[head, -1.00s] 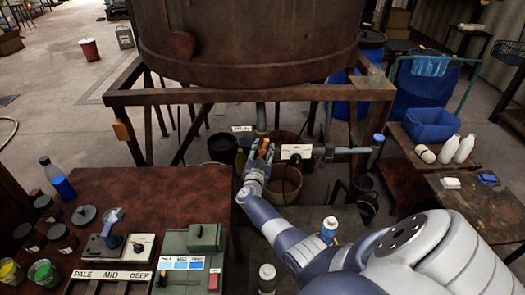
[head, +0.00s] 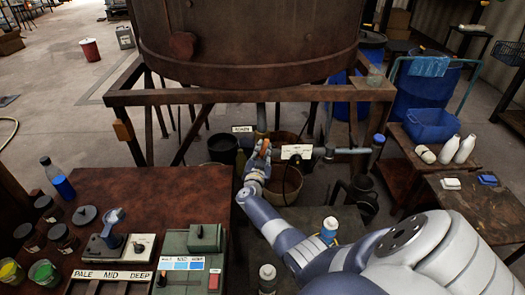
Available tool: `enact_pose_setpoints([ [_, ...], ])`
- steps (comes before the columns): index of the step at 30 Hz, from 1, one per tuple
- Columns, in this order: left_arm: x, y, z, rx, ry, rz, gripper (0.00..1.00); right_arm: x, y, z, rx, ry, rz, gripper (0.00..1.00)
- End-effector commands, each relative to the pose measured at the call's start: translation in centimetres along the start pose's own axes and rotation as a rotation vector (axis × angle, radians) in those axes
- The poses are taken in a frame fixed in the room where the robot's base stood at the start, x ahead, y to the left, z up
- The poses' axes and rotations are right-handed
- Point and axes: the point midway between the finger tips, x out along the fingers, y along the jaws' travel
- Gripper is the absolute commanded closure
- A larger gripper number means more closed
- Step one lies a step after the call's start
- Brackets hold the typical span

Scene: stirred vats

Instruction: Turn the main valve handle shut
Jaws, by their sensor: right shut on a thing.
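The main valve handle (head: 265,146) is a small orange-brown lever under the big rusty vat, on the pipe that comes down from it. My right gripper (head: 262,152) reaches in from the lower right and is shut on this handle. The fingers cover much of the handle, so its exact angle is hard to tell. A white label (head: 296,152) is fixed on the side pipe just right of the gripper, and another small label (head: 242,129) is at its upper left. My left gripper is not in view.
The rusty vat (head: 250,45) stands on a frame (head: 230,96) just above my gripper. Buckets (head: 285,184) stand below the valve. A brown bench (head: 140,192) with jars and instruments is at left. A blue crate (head: 432,125) and white bottles (head: 464,149) are at right.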

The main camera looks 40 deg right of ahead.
Motion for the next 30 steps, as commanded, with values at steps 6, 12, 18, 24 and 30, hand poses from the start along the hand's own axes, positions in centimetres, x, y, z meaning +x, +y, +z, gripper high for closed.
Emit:
enact_pose_setpoints([
  [6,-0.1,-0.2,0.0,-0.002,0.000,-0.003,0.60,0.0,0.2,0.0,0.027,-0.006,0.006,1.00],
  [12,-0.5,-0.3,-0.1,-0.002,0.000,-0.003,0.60,-0.1,0.2,0.0,0.100,-0.021,0.012,1.00],
  [18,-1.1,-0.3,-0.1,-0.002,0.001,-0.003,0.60,-0.1,0.2,-0.1,0.253,-0.051,0.022,1.00],
  [24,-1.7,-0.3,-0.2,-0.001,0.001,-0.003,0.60,-0.1,0.3,0.0,0.439,-0.088,0.033,1.00],
  [30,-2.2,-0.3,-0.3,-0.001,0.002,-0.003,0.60,-0.1,0.4,0.1,0.625,-0.125,0.044,1.00],
])
